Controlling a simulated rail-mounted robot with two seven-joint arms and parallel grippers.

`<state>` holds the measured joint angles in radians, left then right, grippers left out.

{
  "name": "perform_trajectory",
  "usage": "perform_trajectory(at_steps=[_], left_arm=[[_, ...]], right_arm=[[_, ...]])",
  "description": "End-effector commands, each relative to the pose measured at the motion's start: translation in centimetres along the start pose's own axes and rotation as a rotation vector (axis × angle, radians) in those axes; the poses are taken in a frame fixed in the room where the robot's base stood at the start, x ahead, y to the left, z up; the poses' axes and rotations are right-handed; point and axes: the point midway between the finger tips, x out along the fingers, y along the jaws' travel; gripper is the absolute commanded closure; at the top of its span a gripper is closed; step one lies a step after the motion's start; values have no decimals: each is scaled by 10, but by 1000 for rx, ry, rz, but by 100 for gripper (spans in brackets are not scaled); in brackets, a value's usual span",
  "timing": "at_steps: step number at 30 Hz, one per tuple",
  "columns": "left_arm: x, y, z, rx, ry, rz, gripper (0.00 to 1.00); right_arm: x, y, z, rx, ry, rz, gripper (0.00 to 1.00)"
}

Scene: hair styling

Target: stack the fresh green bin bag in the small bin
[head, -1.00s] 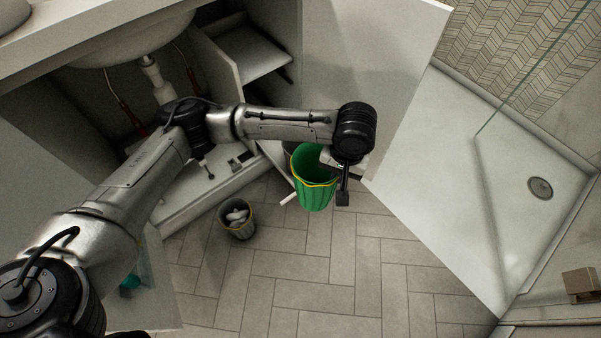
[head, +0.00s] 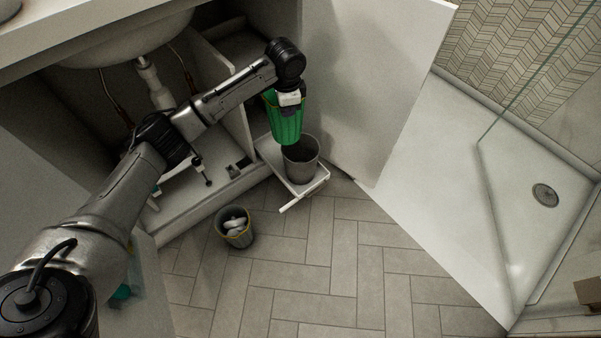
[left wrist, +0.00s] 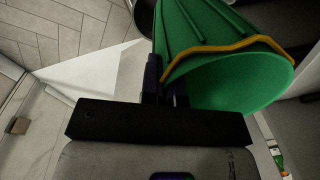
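The green bin bag (head: 286,122), bin-shaped with a yellow rim band, hangs from my left gripper (head: 291,99), above and a little behind the small grey bin (head: 301,161). In the left wrist view the gripper (left wrist: 162,90) is shut on the wall of the bag (left wrist: 225,80). The small grey bin stands upright on a white pull-out tray (head: 296,187) in front of the cabinet, its mouth open and dark inside. The bag is apart from the bin or just over its back rim; I cannot tell which. My right gripper is not in view.
A second bin with a yellowish rim and white crumpled contents (head: 236,225) stands on the tiled floor to the left. An open white cabinet door (head: 355,90) rises to the right of the tray. The floor (head: 320,265) in front is clear.

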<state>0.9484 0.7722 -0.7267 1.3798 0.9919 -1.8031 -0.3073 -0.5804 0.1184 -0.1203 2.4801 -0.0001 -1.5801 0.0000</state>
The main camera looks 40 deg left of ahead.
Motion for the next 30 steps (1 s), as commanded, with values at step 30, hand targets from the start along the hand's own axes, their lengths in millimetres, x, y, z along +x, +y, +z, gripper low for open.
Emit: perform_trajectory(at_steps=[30], left_arm=[[38, -6, 4, 1137, 76, 5, 100]], right_arm=[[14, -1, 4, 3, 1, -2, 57]])
